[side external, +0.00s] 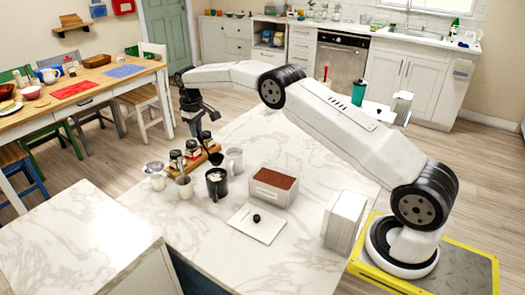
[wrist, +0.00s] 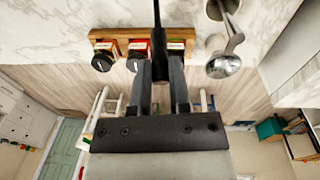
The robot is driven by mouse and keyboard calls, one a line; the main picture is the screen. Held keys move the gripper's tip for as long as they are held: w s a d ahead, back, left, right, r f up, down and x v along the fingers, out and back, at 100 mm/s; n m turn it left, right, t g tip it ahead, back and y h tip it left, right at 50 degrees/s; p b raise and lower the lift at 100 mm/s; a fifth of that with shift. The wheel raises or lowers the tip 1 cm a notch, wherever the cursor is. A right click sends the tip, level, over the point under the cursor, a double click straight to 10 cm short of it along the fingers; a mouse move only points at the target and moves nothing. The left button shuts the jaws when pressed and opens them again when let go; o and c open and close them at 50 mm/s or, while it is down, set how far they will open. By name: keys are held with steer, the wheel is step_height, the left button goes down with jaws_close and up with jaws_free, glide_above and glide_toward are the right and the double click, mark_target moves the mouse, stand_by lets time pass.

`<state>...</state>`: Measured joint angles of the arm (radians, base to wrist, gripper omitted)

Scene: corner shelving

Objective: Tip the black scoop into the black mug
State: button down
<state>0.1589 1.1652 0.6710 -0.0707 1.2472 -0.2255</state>
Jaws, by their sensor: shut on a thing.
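The black mug (side external: 215,188) stands upright on the marble counter in the side view, just in front of a wooden rack. My gripper (side external: 207,140) is above and behind the mug, pointing down, and is shut on the black scoop (side external: 215,158). The scoop's dark bowl appears above and behind the mug's rim, apart from it; its tilt and contents are too small to tell. In the wrist view, my gripper (wrist: 160,55) has the scoop's dark handle (wrist: 157,30) between its fingers. I cannot identify the mug in the wrist view.
The wooden rack (wrist: 105,36) holds several black-capped jars (side external: 192,148). Pale mugs (side external: 235,160) and a metal jug (side external: 155,176) stand nearby. The front counter is clear.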

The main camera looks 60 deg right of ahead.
steer(key=shift+r, duration=0.2)
stand_by(0.3)
steer(key=shift+r, duration=1.35)
steer(key=shift+d, duration=0.1)
